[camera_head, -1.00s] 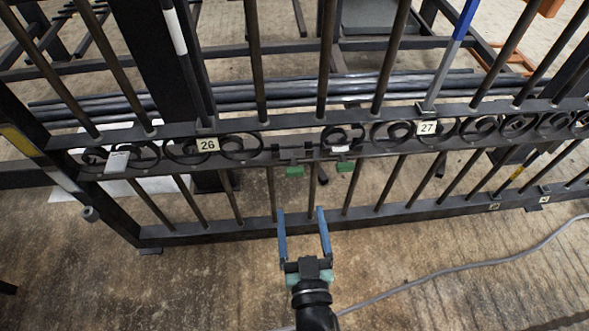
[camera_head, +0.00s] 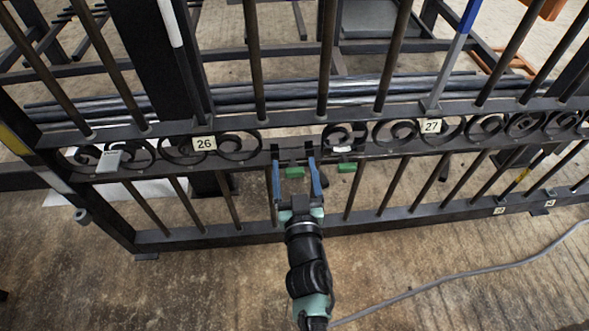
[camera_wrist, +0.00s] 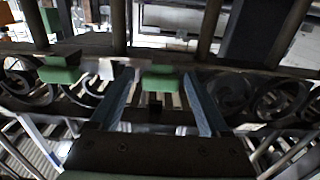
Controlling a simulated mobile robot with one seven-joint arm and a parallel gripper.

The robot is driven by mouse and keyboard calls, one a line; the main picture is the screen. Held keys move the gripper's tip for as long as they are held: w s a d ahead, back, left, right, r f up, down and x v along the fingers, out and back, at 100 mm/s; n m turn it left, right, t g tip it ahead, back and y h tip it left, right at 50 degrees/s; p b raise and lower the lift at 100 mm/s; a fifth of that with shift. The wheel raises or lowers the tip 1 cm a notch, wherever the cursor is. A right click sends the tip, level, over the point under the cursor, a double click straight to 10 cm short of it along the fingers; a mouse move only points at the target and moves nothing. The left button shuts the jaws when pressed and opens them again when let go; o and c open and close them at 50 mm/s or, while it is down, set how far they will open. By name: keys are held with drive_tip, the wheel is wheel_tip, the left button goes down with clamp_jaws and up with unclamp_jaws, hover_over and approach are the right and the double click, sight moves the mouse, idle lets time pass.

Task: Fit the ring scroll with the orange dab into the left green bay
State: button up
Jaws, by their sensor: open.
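The left green bay marker (camera_head: 294,172) hangs under the gate's scroll rail. The right green bay marker (camera_head: 347,167) hangs further right. My gripper (camera_head: 296,165) is open, its two blue fingers on either side of the left green marker in the picture. In the wrist view, a green marker (camera_wrist: 160,80) shows between the fingertips and another green marker (camera_wrist: 60,72) to the left. I see nothing held. Dark scrolls (camera_head: 345,134) fill parts of the rail. I cannot make out an orange dab on any of them.
The rail bears number plates 26 (camera_head: 204,144) and 27 (camera_head: 431,126). Upright bars (camera_head: 322,60) stand above and below it. A light grey block (camera_head: 108,162) is on the left of the rail. A grey cable (camera_head: 450,283) lies on the otherwise clear floor in front.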

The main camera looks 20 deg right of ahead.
clamp_jaws()
idle(0.3)
idle(1.1)
